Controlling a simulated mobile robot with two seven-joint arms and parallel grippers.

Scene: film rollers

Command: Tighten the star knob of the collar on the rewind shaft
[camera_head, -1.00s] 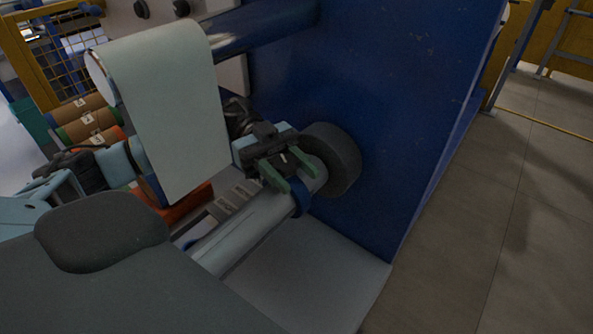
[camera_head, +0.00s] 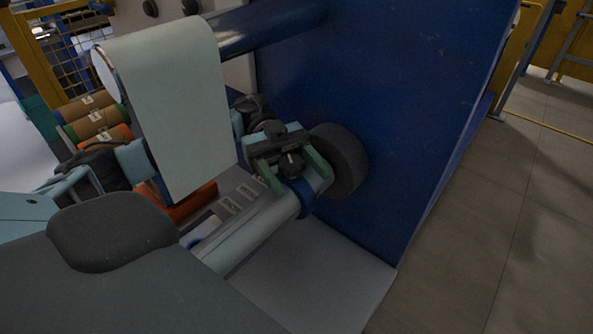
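The star knob (camera_head: 291,165) is small and black. It sits on top of the blue collar (camera_head: 302,197), which is around the pale grey rewind shaft (camera_head: 246,232) close to the machine's blue side wall. My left gripper (camera_head: 302,184) is at the collar, with green-tipped fingers spread, one on each side of the knob. Gaps show between the knob and both fingers, so it holds nothing. The gripper body hides part of the area behind the knob. My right gripper does not show.
A dark round wheel (camera_head: 342,160) sits at the shaft's end by the blue wall (camera_head: 400,100). Labelled rolls (camera_head: 95,122) lie at the left. Floor at right is clear.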

